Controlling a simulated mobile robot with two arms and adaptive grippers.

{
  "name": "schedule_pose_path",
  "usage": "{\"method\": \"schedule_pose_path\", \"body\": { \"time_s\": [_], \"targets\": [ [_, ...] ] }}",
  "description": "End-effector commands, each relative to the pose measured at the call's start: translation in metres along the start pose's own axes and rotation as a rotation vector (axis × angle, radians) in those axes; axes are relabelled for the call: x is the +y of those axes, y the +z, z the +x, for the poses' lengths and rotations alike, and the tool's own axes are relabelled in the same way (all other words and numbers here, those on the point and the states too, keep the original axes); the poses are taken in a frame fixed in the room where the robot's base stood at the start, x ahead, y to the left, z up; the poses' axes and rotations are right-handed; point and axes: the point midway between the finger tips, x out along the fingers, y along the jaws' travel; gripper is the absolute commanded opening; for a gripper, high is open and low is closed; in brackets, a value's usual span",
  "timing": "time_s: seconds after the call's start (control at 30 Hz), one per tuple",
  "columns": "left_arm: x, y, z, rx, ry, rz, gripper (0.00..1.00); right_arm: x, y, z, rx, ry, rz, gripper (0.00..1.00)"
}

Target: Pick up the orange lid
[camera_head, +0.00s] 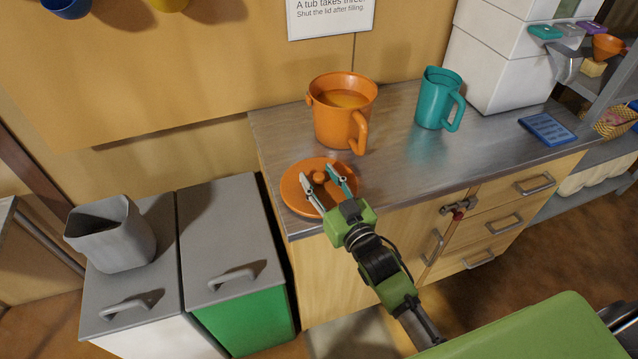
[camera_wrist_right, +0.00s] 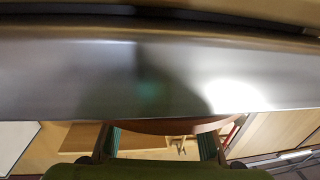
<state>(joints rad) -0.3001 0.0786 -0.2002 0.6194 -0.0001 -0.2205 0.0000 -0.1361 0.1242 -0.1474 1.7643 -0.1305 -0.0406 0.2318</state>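The orange lid (camera_head: 294,195) is a round disc with a small central knob, at the left front corner of the metal counter. My right gripper (camera_head: 318,173) is over it, its two fingers apart on either side of the knob. I cannot tell whether either finger touches the knob. In the right wrist view the fingers show wide apart at the bottom, with an orange rim (camera_wrist_right: 165,126) between them. The orange pot (camera_head: 335,122) stands behind the lid, uncovered, with orange contents. My left gripper is not in view.
A teal jug (camera_head: 435,100) stands right of the pot on the counter (camera_head: 400,150). A blue tablet-like item (camera_head: 547,129) lies farther right, near white boxes (camera_head: 500,60). Left of the counter are two lidded bins, one holding up a grey tub (camera_head: 112,240).

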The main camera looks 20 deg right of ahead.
Motion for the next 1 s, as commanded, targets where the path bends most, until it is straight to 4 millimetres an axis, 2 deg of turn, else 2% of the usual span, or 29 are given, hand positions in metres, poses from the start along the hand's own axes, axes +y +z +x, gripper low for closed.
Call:
{"method": "schedule_pose_path", "body": {
  "time_s": [0.27, 0.4, 0.43, 0.8, 1.0],
  "targets": [
    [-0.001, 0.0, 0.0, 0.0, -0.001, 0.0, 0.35, 0.0, 0.0, 0.003, 0.0, 0.0, 0.0, 0.4],
    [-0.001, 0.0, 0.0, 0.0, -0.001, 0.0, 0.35, 0.0, 0.0, 0.003, 0.0, 0.0, 0.0, 0.03],
    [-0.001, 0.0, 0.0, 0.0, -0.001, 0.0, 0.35, 0.0, 0.0, 0.003, 0.0, 0.0, 0.0, 0.0],
    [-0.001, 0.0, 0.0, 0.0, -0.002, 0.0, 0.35, 0.0, -0.002, 0.003, 0.001, 0.0, 0.0, 0.0],
    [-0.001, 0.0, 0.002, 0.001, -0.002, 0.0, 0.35, 0.0, -0.016, 0.003, 0.005, -0.001, 0.0, 0.0]
  ]
}}
